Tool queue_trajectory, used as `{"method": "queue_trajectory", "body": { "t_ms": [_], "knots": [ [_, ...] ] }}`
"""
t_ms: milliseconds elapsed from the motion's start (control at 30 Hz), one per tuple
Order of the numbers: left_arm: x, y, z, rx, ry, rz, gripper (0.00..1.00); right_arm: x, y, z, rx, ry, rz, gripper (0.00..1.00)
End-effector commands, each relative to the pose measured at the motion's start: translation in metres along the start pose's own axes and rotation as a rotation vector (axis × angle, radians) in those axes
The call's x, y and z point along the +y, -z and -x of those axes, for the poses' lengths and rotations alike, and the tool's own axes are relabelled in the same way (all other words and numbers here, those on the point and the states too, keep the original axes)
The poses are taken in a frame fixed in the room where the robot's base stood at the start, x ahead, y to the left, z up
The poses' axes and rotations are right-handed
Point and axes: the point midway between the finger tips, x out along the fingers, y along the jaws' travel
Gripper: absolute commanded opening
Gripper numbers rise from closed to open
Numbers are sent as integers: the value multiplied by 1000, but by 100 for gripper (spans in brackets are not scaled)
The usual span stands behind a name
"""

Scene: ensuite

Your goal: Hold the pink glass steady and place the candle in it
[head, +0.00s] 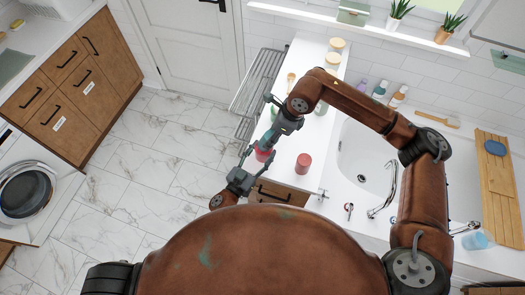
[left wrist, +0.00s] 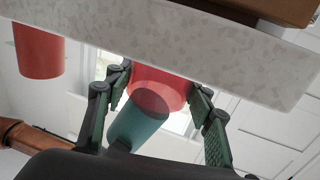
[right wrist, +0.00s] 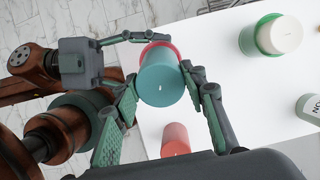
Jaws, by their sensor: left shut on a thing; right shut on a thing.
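The pink glass (left wrist: 165,80) is between the fingers of my left gripper (left wrist: 160,84), which is shut on it by the counter's edge. The glass also shows in the head view (head: 263,155). My right gripper (right wrist: 160,76) is shut on the teal candle (right wrist: 162,82), coming from above. In the left wrist view the candle (left wrist: 135,128) is tilted and overlaps the glass's mouth; its end shows dark through the pink wall. In the right wrist view the candle covers most of the glass, leaving a pink rim (right wrist: 157,45). How deep it reaches inside, I cannot tell.
A red cylinder (head: 303,163) stands on the white counter (head: 290,182) close by. A green glass with a white candle (right wrist: 257,38) and a bottle (right wrist: 312,112) stand farther along. The sink (head: 365,160) lies to the right, a wire rack (head: 258,80) at the back.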

Motion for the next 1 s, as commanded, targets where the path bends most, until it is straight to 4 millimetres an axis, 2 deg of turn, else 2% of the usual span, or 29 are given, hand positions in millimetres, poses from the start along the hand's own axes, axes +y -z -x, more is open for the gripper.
{"method": "queue_trajectory", "body": {
  "t_ms": [300,333,600,867,1000],
  "knots": [
    [0,0,0,-1,0,1,22,1,6,-19,0,-2,0,10],
    [0,0,0,-1,0,1,22,0,6,-18,-1,-1,1,41],
    [0,0,0,-1,0,1,22,0,6,-18,0,-1,0,59],
    [0,0,0,-1,-1,0,22,0,6,-17,1,-1,0,59],
    [0,0,0,-1,-1,0,22,-1,6,-8,-1,2,0,59]
  ]
}}
